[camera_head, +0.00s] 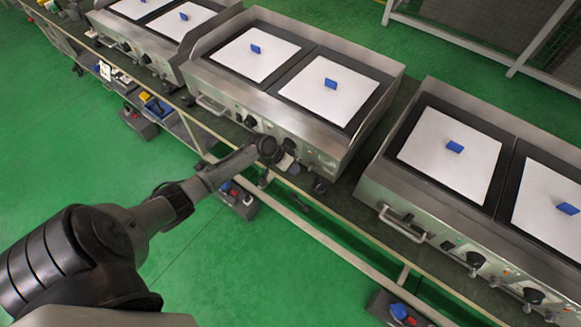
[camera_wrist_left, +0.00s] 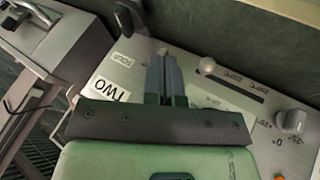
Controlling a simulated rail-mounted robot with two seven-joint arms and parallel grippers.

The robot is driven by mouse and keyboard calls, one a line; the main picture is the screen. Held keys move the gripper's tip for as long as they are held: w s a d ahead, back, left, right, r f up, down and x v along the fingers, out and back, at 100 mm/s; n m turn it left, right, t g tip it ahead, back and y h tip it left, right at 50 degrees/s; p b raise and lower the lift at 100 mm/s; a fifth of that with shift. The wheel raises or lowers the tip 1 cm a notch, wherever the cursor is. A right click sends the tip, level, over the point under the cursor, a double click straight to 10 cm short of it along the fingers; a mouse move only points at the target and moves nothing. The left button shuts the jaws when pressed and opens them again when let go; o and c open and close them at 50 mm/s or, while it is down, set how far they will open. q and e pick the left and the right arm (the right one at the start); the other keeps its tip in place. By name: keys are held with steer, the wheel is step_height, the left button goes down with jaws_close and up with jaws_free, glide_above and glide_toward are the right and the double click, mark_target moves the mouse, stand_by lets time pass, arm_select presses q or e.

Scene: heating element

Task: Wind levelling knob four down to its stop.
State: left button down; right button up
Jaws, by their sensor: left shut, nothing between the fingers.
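My left gripper (camera_head: 286,160) is at the front panel of the middle griddle (camera_head: 335,160) in the head view. In the left wrist view its two grey fingers (camera_wrist_left: 164,62) are closed together with nothing between them, over the metal panel. A black rounded knob (camera_wrist_left: 130,18) lies beyond the FOUR label, apart from the fingers. I cannot tell for sure whether it is levelling knob four. My right gripper is out of view.
In the left wrist view a grey dial (camera_wrist_left: 291,121) and a slot with a pale round knob (camera_wrist_left: 207,65) are right of the fingers. A neighbouring griddle (camera_head: 450,170) stands to the right in the head view.

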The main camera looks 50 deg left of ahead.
mark_target(316, 185)
arm_select(q)
steer(key=b+x, duration=0.1)
steer(key=x, duration=0.4)
steer(key=shift+w+f, duration=0.1)
steer(key=shift+f, duration=0.1)
steer(key=d, duration=0.3)
steer(key=shift+w+f, duration=0.15)
steer(key=shift+w, duration=0.15)
steer(key=shift+w+d, duration=0.1)
steer(key=shift+d, duration=0.5)
steer(key=shift+d, duration=0.1)
